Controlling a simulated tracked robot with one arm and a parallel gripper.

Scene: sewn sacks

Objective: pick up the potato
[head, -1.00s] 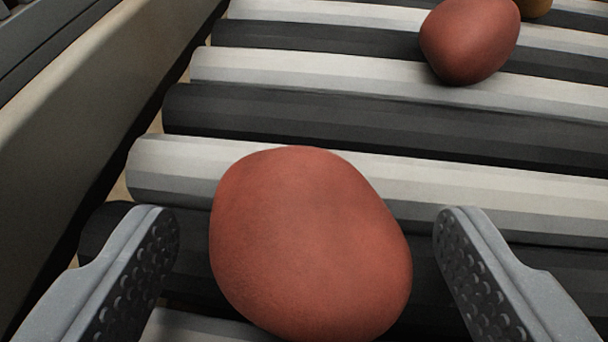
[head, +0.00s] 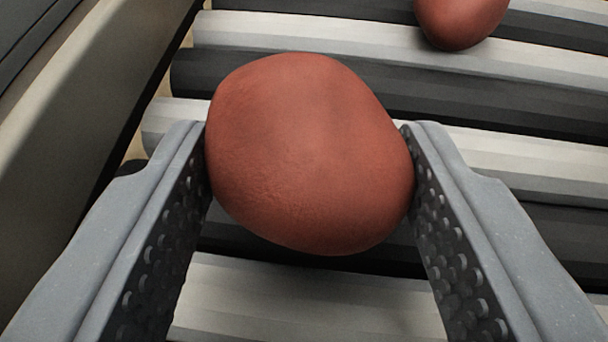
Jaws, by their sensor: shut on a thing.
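A reddish-brown potato (head: 310,155) is between the two fingers of my gripper (head: 308,150) in the head view. The fingertips touch it on its left and right sides, and my gripper is shut on it. Dark studded pads line the inner faces of the grey fingers. The potato is in front of the rollers; whether it still touches them I cannot tell. A second red potato (head: 460,18) lies on the rollers at the top right, cut off by the frame edge.
Light and dark rollers (head: 510,155) run across the view under the potatoes. A beige side rail (head: 85,90) runs along the left. The rollers right of my gripper are bare.

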